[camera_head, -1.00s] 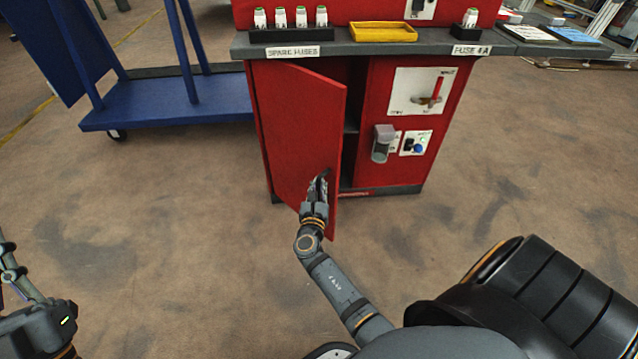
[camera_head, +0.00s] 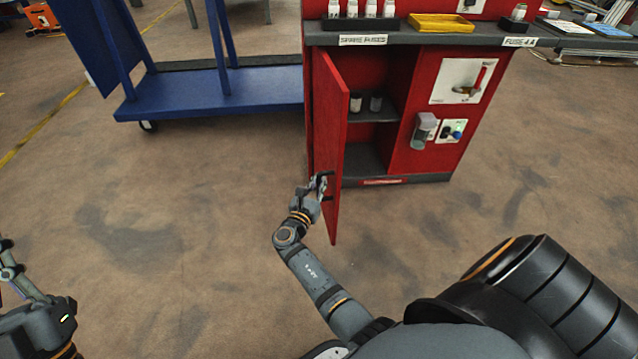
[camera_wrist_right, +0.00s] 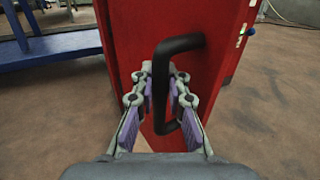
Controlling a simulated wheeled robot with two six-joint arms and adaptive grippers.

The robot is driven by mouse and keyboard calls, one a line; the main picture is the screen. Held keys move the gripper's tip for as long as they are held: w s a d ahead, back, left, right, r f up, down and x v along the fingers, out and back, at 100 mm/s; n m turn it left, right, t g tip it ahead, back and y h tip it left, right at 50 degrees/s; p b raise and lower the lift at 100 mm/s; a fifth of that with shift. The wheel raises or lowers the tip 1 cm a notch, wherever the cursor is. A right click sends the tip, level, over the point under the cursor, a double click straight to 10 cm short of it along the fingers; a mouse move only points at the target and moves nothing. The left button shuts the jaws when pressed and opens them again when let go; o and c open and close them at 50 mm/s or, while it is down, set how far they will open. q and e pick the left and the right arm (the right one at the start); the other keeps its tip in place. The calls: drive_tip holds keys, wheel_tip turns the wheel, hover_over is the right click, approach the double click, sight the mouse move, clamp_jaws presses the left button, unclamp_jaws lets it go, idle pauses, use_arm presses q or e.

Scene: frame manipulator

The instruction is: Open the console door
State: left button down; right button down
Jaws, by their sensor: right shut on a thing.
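The red console (camera_head: 400,150) stands at the upper right of the head view. Its red door (camera_head: 330,145) is hinged on the left and stands wide open, swung out toward me. Inside, a shelf (camera_head: 375,115) holds two small jars. My right gripper (camera_head: 321,185) is at the door's lower front. In the wrist view the black handle (camera_wrist_right: 180,44) passes between the fingers of my right gripper (camera_wrist_right: 163,92), which are closed around its upright bar. Of my left arm (camera_head: 35,320) only a part shows at the lower left; its fingertips are not clearly seen.
A blue cart (camera_head: 220,92) stands left of the console, behind the door. A grey counter (camera_head: 400,38) on the console carries white fuses (camera_head: 352,10) and a yellow tray (camera_head: 444,23). The floor in front and to the left is clear.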

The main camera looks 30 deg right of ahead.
drive_tip(key=shift+s+a+f, duration=0.15)
drive_tip(key=shift+a+f, duration=0.1)
drive_tip(key=shift+f, duration=0.1)
drive_tip(key=c, duration=1.7)
unclamp_jaws()
drive_tip(key=o, duration=0.3)
drive_tip(key=shift+r, duration=0.2)
drive_tip(key=shift+o, duration=0.2)
drive_tip(key=shift+d+r, duration=0.1)
